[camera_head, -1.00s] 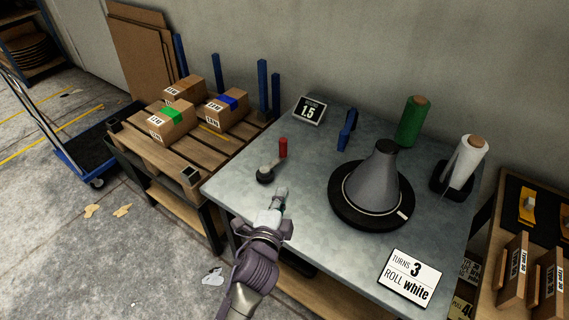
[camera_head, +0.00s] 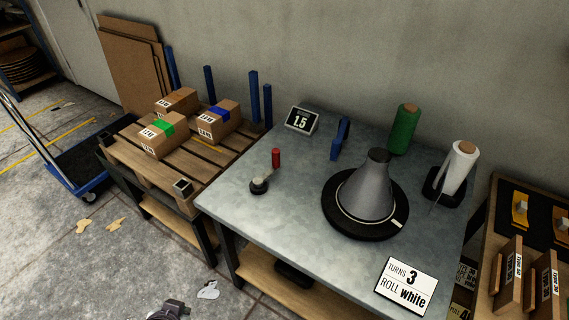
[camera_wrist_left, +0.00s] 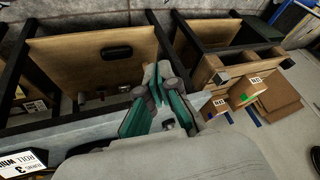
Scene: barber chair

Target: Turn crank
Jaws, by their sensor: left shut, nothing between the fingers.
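The crank (camera_head: 259,186) is on the left part of the grey metal table. It has a dark round hub and an upright red handle (camera_head: 276,158) behind it, slightly to the right. My left gripper (camera_wrist_left: 157,88) is shut and empty in the left wrist view. In the head view only a small part of my left arm shows at the bottom edge, below and apart from the table. The counter display (camera_head: 301,120) reads 1.5. The sign (camera_head: 406,287) reads "TURNS 3 ROLL white". My right gripper is not in view.
A grey cone on a black turntable (camera_head: 365,232) fills the table's middle. A green roll (camera_head: 403,129), a white roll (camera_head: 459,167) and a blue bracket (camera_head: 341,139) stand behind it. A pallet (camera_head: 163,178) with boxes is left of the table. Table space around the crank is clear.

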